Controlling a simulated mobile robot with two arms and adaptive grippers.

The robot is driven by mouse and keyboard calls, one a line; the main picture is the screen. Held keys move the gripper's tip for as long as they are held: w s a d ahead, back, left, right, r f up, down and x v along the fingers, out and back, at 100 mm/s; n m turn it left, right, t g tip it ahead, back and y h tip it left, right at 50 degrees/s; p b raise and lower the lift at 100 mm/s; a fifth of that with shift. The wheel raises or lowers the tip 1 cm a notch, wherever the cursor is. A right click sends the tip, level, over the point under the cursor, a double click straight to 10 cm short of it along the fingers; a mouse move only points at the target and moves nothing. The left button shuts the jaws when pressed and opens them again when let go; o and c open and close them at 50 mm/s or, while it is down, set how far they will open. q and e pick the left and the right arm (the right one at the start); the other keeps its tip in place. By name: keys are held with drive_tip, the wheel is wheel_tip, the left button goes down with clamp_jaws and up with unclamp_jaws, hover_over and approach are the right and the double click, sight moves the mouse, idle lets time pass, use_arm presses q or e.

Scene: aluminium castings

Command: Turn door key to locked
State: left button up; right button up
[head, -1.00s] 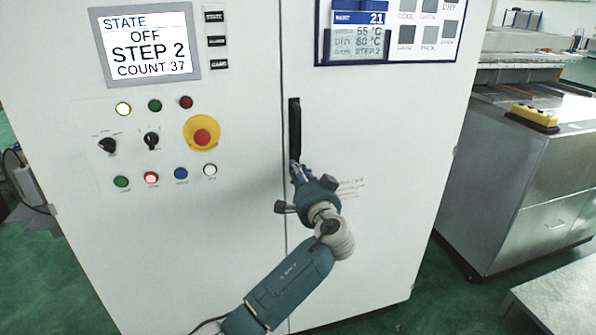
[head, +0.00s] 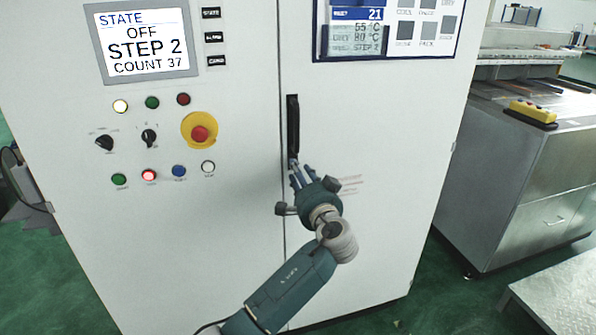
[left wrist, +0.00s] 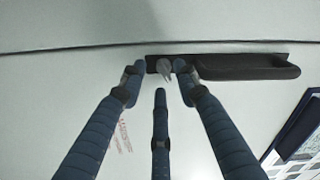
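The small grey door key (left wrist: 165,69) sits at one end of the black door handle (left wrist: 250,70), in the left wrist view. In the head view the upright handle (head: 293,125) is on the cabinet door, and the key shows only as a small pale bit at its lower end. My left gripper (head: 296,172) is just below that end. In the left wrist view its three dark blue fingers (left wrist: 160,85) are spread, two on either side of the key and one below it, with gaps visible. My right gripper is in neither view.
The white cabinet carries a screen (head: 143,44) reading OFF, a yellow and red stop button (head: 199,132) and several lamps and knobs left of the door seam. A control panel (head: 385,28) is above right. A metal cabinet (head: 520,180) stands to the right.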

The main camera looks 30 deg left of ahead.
use_arm(q)
drive_tip(key=v, duration=1)
drive_tip(key=shift+d, duration=0.2)
drive_tip(key=shift+f, duration=0.15)
drive_tip(key=w+d+f+m+g+h, duration=0.1)
drive_tip(key=d+f+m+h, duration=0.15)
drive_tip(key=f, duration=0.85)
drive_tip(key=d+f+m+h, duration=0.1)
drive_tip(key=f+m+h, duration=0.15)
drive_tip(key=f, duration=0.85)
drive_tip(key=s+d+f+g+h, duration=0.15)
drive_tip(key=s+f, duration=0.35)
drive_tip(key=f, duration=0.7)
drive_tip(key=s+d+f+g+h, duration=0.1)
drive_tip(key=s+f+g+h, duration=0.2)
drive_tip(key=f, duration=0.8)
drive_tip(key=s+d+f+n+g+h, duration=0.1)
drive_tip(key=s+d+f+g+h, duration=0.2)
drive_tip(key=s+f, duration=1.65)
drive_tip(key=s+f+n+g, duration=0.1)
drive_tip(key=s+f+n, duration=0.1)
drive_tip(key=s, duration=1.1)
drive_tip(key=s+d+f+n+g+h, duration=0.1)
drive_tip(key=s+f, duration=0.3)
drive_tip(key=s, duration=1)
drive_tip(key=shift+n, duration=0.5)
